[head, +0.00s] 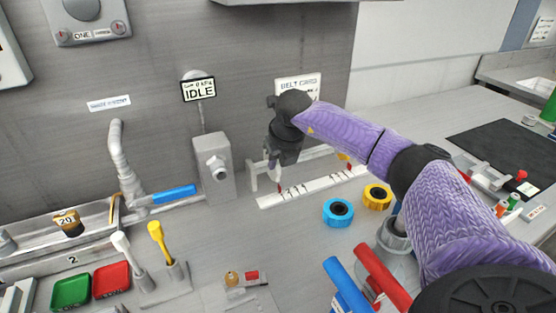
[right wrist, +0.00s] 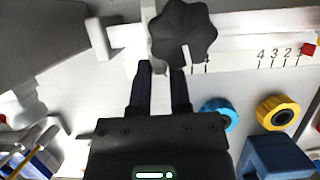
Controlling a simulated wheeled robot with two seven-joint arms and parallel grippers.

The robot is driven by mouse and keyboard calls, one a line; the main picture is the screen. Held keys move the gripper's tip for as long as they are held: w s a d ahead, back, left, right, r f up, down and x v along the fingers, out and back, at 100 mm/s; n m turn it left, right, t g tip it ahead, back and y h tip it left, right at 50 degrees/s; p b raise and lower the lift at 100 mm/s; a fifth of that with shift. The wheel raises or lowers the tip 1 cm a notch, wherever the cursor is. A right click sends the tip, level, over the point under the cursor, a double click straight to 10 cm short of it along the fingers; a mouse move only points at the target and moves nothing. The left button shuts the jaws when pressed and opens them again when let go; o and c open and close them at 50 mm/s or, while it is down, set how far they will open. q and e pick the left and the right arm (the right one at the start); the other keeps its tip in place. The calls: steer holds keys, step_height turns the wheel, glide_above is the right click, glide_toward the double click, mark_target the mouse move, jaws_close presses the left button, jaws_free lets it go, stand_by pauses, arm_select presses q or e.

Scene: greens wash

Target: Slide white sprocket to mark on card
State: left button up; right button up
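In the right wrist view, the two dark fingers (right wrist: 161,68) stand a little apart. A dark lobed knob (right wrist: 184,30) shows at their tips; I cannot tell whether they hold its stem. The strip (right wrist: 240,52) carries tick marks and numbers, with a red block (right wrist: 308,49) at its right end. The belt card (head: 299,86) is on the wall, partly covered by my arm. I cannot make out a white sprocket. My left gripper is out of view.
A blue ring (head: 338,212) and a yellow ring (head: 377,197) lie in front of the strip. A grey box (head: 214,168) stands left of it. Red (head: 382,277) and blue (head: 346,288) handles stand in front. A dark mat (head: 508,150) lies right.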

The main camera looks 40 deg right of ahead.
jaws_close()
stand_by(0.5)
stand_by(0.3)
steer(key=d, duration=0.2)
steer(key=s+d, duration=0.1)
steer(key=d, duration=0.1)
steer(key=shift+s, duration=0.1)
steer(key=o, duration=0.5)
jaws_free()
steer(key=shift+a, duration=0.1)
